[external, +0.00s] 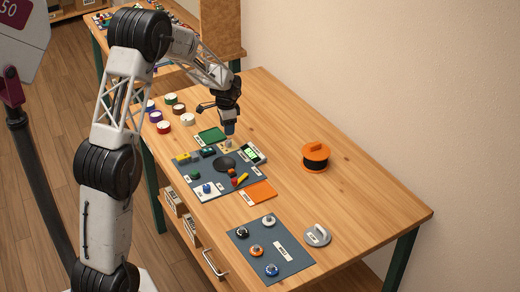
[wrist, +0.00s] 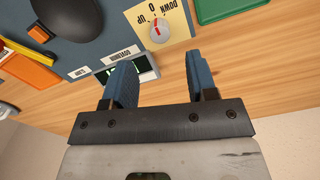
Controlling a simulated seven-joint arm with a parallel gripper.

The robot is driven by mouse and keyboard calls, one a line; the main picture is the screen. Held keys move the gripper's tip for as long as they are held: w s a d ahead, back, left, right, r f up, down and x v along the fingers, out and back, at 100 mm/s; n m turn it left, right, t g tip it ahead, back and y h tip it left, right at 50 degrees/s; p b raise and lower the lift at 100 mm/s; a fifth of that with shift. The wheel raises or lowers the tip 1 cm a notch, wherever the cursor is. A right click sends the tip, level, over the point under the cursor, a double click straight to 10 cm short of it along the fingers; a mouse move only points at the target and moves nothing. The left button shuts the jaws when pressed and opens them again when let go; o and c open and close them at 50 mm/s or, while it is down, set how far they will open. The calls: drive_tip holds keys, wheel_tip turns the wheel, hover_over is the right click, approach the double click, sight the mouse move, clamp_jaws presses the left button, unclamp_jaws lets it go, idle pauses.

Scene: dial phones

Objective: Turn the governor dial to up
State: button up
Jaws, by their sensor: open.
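The governor dial (wrist: 162,36) is a small round grey knob with a red mark. It sits on a pale yellow plate (wrist: 178,22) printed UP, 0 and DOWN, upside down in the wrist view. The exact mark its pointer faces is hard to tell. A white GOVERNOR label (wrist: 120,52) lies beside the plate. My gripper (wrist: 160,68) is open and empty, its blue fingers apart, with the dial beyond the gap between the fingertips. In the external view my gripper (external: 229,130) points down just above the dial's plate (external: 227,146), partly covering it.
The dark panel (external: 196,164) also carries a black round part (external: 224,165) and a small screen unit (external: 253,153) close to my gripper. Green (external: 210,136) and orange (external: 259,192) trays flank it. An orange-black spool (external: 315,158) stands right; bare table lies between.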

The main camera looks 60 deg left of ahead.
sight(228, 141)
drive_tip(key=shift+f, duration=3.65)
drive_tip(key=c, duration=0.9)
drive_tip(key=shift+c, duration=0.2)
drive_tip(key=shift+n, duration=0.5)
drive_tip(key=n, duration=0.3)
drive_tip(key=shift+n, duration=0.3)
drive_tip(key=n, duration=0.4)
